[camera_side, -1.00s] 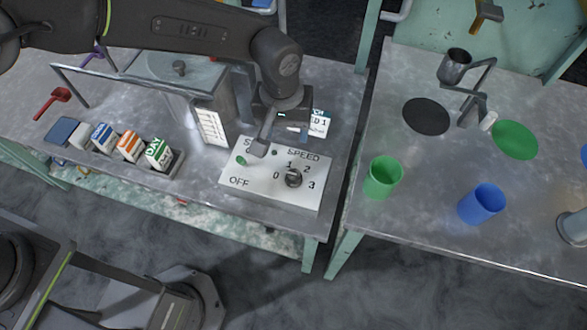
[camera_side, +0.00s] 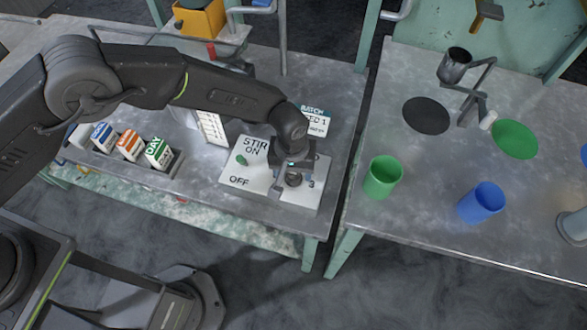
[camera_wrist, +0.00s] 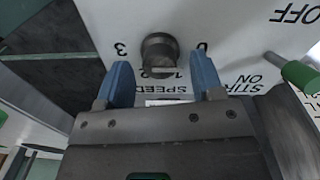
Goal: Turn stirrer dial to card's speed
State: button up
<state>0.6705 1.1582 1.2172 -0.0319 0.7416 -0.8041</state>
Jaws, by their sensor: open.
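The stirrer dial (camera_side: 293,180) is a dark round knob on the white panel (camera_side: 236,177). In the wrist view the dial (camera_wrist: 159,50) stands between the tips of my blue fingers, with a gap on each side. My gripper (camera_wrist: 160,64) is open and over the dial; in the side view my gripper (camera_side: 291,184) hides most of the speed marks. The wrist view shows 3 and 0 upside down beside the dial; the marks between are partly hidden. I cannot tell the dial's setting. The batch card (camera_side: 317,122) behind shows "ED 1", its left part covered by my arm.
A green-tipped STIR switch (camera_side: 242,160) sits left of the dial, also in the wrist view (camera_wrist: 299,74). A white list card (camera_side: 212,128) and several labelled boxes (camera_side: 128,144) stand further left. A green cup (camera_side: 383,177) and blue cup (camera_side: 482,203) are on the right table.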

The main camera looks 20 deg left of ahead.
jog(key=shift+f, duration=0.35)
jog(key=shift+c, duration=0.3)
jog(key=c, duration=0.9)
jog(key=shift+o, duration=0.2)
jog(key=shift+m, duration=0.4)
jog(key=m, duration=1.1)
